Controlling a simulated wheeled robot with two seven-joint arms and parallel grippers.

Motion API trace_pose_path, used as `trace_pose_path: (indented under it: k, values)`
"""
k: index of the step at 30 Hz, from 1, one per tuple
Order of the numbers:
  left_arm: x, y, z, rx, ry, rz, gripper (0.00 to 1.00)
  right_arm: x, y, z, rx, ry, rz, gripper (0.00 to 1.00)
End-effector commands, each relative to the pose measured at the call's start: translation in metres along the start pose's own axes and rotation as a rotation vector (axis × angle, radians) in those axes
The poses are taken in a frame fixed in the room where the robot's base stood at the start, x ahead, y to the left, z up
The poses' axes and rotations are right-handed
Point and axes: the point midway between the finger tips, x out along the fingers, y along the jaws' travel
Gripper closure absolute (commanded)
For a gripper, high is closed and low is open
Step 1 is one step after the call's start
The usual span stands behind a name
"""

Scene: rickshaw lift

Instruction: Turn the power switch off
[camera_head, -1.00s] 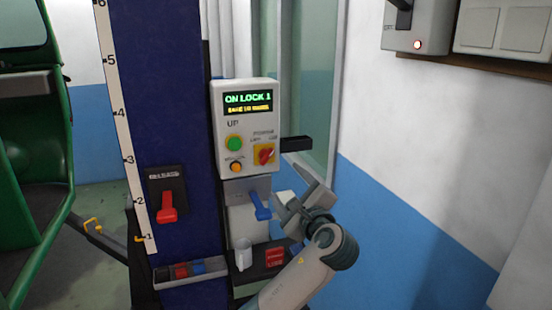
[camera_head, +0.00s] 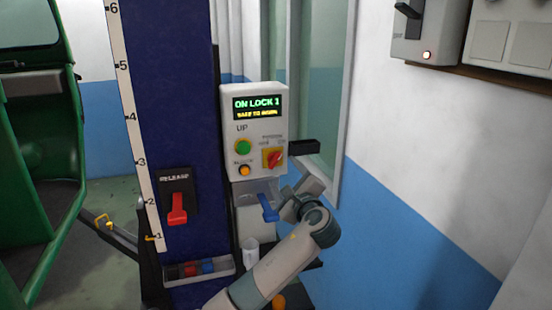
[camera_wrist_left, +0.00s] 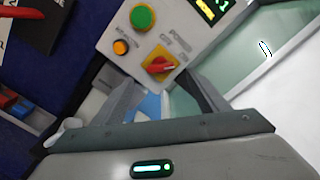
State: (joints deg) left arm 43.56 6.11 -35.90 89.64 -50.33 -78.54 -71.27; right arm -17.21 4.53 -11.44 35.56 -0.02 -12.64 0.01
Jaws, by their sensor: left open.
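The power switch (camera_head: 272,158) is a red rotary knob on a yellow plate, at the lower right of a light grey control box (camera_head: 233,110). In the left wrist view the knob (camera_wrist_left: 158,67) sits tilted, just beyond my fingers; its labels are blurred. The box's display (camera_head: 258,107) reads "ON LOCK 1" in green, with a yellow line below. My left gripper (camera_head: 301,196) is below and right of the knob, apart from it. In the wrist view its fingers (camera_wrist_left: 162,95) are spread and empty. My right gripper is not in view.
A green button (camera_head: 243,147) and an orange button (camera_head: 245,170) are beside the knob. A blue lever (camera_head: 269,208) is below the box. A red release lever (camera_head: 177,209) is on the blue column (camera_head: 170,100). A dark bar (camera_head: 303,147) sticks out at right.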

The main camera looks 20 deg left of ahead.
Motion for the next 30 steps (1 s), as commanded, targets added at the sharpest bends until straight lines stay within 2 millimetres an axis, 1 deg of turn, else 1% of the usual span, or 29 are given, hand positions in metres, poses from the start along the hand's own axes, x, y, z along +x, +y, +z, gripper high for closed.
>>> trace_pose_path:
  k: [1, 6, 10, 15, 21, 30]
  values:
    - [0.010, -0.003, 0.003, 0.004, -0.002, 0.002, 0.33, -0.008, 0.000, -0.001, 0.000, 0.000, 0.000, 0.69]
    - [0.040, -0.003, 0.003, 0.004, -0.001, 0.002, 0.33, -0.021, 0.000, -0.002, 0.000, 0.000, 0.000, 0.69]
    - [0.060, -0.002, 0.002, 0.002, -0.001, 0.002, 0.33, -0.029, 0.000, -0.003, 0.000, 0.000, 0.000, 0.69]
    - [0.077, -0.002, 0.001, 0.002, 0.000, 0.000, 0.33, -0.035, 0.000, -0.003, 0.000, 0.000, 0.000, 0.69]
    - [0.087, 0.000, 0.000, 0.001, 0.001, 0.000, 0.33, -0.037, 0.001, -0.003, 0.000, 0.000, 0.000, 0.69]
    - [0.088, 0.000, -0.001, 0.000, 0.001, 0.000, 0.33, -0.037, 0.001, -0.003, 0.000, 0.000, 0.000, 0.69]
